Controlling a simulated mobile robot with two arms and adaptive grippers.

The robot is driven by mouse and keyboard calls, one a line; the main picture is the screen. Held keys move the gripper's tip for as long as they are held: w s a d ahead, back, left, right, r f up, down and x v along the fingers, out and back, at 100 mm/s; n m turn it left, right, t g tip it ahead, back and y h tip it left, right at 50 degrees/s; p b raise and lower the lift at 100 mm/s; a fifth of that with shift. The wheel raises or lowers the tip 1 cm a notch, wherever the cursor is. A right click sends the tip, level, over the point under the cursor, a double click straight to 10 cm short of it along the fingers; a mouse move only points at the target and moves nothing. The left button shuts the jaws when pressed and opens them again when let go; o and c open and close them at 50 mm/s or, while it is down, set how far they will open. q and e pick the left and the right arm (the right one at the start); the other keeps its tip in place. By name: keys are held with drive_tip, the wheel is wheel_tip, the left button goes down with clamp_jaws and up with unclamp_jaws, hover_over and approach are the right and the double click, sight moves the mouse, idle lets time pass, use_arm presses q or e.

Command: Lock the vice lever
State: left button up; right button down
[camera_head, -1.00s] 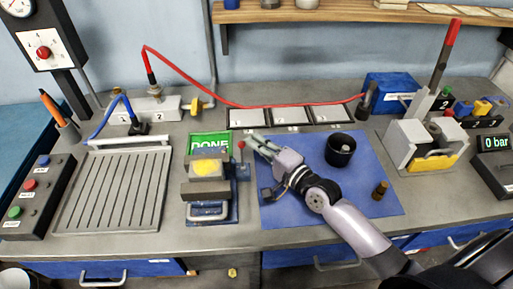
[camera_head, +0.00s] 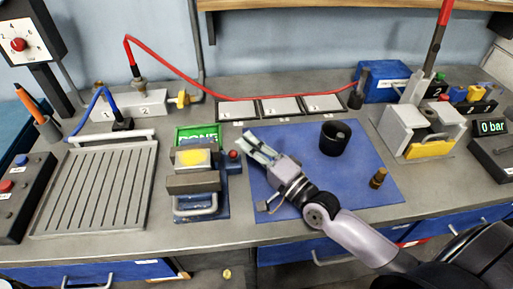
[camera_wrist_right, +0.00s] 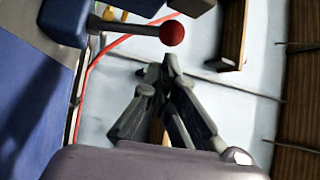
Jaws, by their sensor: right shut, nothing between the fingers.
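The vice (camera_head: 200,208) stands on the bench left of the blue mat, with a yellow-topped part (camera_head: 194,158) at its jaws. Its lever has a red ball knob (camera_head: 234,155) at the vice's right side. In the right wrist view the knob (camera_wrist_right: 172,33) sits on a thin grey rod, above and apart from my fingertips. My right gripper (camera_head: 258,143) is shut and empty, just right of the knob over the mat; it also shows in the right wrist view (camera_wrist_right: 170,68). My left gripper is not in view.
The blue mat (camera_head: 360,190) holds a black cup (camera_head: 334,138) and a small brown bottle (camera_head: 378,178). A grooved tray (camera_head: 95,190) lies left of the vice. A red hose (camera_head: 200,84) runs behind.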

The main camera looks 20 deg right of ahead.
drive_tip(key=v, duration=1.2)
drive_tip(key=shift+a, duration=0.1)
drive_tip(key=shift+s, duration=0.1)
